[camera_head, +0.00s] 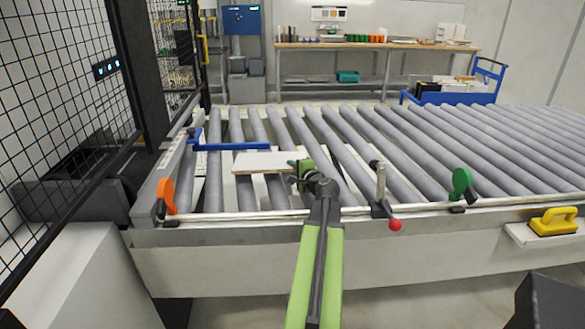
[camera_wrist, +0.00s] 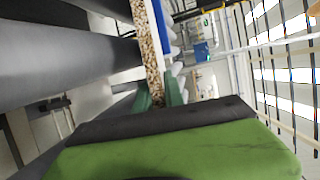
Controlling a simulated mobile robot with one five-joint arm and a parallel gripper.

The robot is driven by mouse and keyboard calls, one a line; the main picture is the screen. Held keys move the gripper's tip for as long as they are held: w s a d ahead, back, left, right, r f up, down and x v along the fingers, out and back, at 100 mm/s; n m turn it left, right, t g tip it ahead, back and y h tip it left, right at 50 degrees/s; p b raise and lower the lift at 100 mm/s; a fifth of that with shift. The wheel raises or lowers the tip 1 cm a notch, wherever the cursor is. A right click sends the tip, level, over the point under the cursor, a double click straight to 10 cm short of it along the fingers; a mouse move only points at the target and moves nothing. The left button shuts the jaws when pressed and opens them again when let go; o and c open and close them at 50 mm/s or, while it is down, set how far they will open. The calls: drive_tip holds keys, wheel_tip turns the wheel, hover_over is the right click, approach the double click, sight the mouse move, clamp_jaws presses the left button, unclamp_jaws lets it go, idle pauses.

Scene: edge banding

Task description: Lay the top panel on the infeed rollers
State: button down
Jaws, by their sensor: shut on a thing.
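My gripper (camera_head: 301,172) is shut on a white panel (camera_head: 262,163), holding it by its right end. The panel lies roughly flat over the left part of the grey infeed rollers (camera_head: 345,150). In the wrist view the panel's speckled chipboard edge (camera_wrist: 152,65) runs up from between the green fingers (camera_wrist: 160,100), with grey rollers (camera_wrist: 70,60) close on the left. I cannot tell whether the panel touches the rollers or hangs just above them.
A blue bar (camera_head: 235,146) crosses the rollers just behind the panel. Along the front rail stand an orange clamp (camera_head: 166,195), a red-knobbed lever (camera_head: 382,190) and a green clamp (camera_head: 461,184). A mesh fence (camera_head: 60,110) stands left. The rollers to the right are clear.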

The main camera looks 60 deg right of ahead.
drive_tip(key=shift+c, duration=2.3)
unclamp_jaws()
drive_tip(key=shift+o, duration=0.3)
drive_tip(key=shift+s+a, duration=0.1)
drive_tip(key=shift+s, duration=0.05)
